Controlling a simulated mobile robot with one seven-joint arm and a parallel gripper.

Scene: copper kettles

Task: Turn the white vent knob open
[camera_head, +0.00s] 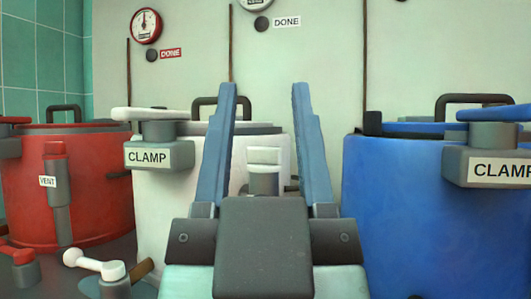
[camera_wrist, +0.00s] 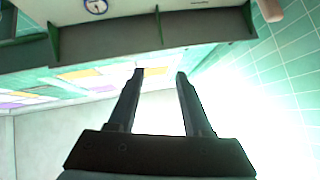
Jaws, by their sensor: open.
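The white kettle (camera_head: 160,215) stands in the middle of the head view, partly hidden behind my gripper. Its white vent knob (camera_head: 264,156) sits on a grey stem on the kettle's front. In the head view the knob appears between my fingers, beyond them. My gripper (camera_head: 265,88) is open and empty, with its fingers pointing up in front of the kettle. The lower part of the vent is hidden by my gripper. In the wrist view my gripper (camera_wrist: 160,73) is open with nothing between the fingers, and the knob is not visible.
A red kettle (camera_head: 95,190) stands left and a blue kettle (camera_head: 420,210) right. The white kettle's clamp (camera_head: 160,157) juts out left of my fingers; the blue kettle's clamp (camera_head: 490,168) is at far right. A white-handled valve (camera_head: 95,264) stands low at left.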

